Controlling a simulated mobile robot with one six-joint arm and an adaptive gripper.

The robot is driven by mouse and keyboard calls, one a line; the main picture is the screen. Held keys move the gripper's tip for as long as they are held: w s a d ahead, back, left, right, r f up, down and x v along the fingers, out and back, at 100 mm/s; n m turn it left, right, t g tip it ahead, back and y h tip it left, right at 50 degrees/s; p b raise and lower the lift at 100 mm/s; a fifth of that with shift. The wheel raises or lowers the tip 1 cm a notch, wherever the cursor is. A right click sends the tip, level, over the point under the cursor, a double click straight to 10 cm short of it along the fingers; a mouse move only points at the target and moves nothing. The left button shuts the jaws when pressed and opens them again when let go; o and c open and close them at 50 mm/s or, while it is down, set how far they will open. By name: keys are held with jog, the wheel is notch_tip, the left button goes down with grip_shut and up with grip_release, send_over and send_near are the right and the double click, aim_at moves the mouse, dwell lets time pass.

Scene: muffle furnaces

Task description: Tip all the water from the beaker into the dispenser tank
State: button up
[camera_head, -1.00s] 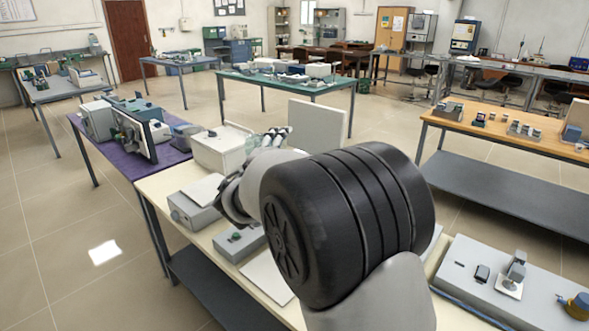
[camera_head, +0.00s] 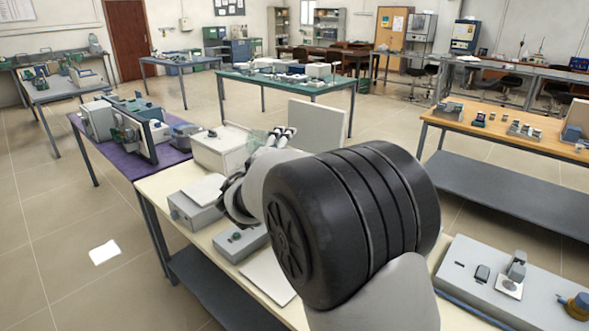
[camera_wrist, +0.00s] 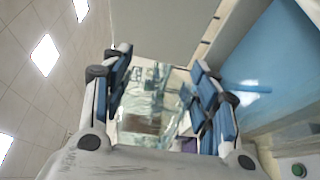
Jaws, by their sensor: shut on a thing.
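My gripper (camera_wrist: 160,95) is shut on the clear glass beaker (camera_wrist: 147,100), which sits between its two blue-padded fingers in the wrist view. In the head view my gripper (camera_head: 276,139) is partly hidden behind my arm. The greenish glass of the beaker (camera_head: 257,137) shows at its left, over the right side of a white box-shaped unit (camera_head: 218,151). This unit, with a small dark knob on top, may be the dispenser tank. The wrist view shows a blue, glossy surface (camera_wrist: 250,88) inside a pale-walled form at the right. The beaker's water level cannot be made out.
A white upright panel (camera_head: 319,121) stands behind my gripper. Grey devices (camera_head: 195,209) (camera_head: 240,241) and a white sheet (camera_head: 268,275) lie on the cream bench. My arm hides the middle of the bench. A purple-topped bench (camera_head: 172,157) stands at the left.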

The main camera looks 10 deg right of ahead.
jog(key=shift+m, duration=0.3)
jog(key=shift+s+d+m, duration=0.1)
jog(key=shift+d+m, duration=0.1)
jog(key=shift+m, duration=0.4)
dwell(0.8)
jog(key=n+p, duration=0.1)
jog(key=n, duration=0.1)
jog(key=shift+w+a+r+n+p, duration=0.15)
jog(key=shift+w+a+n+p, duration=0.05)
jog(key=shift+a+n+p, duration=0.2)
jog(key=shift+a+n, duration=0.1)
jog(key=shift+n, duration=0.5)
jog(key=n+p, duration=0.2)
jog(key=shift+w+a+r+p, duration=0.25)
jog(key=shift+a+r+p, duration=0.1)
jog(key=shift+r+p, duration=0.05)
jog(key=shift+w+a+n+p, duration=0.15)
jog(key=shift+n+p, duration=0.35)
jog(key=shift+n, duration=0.5)
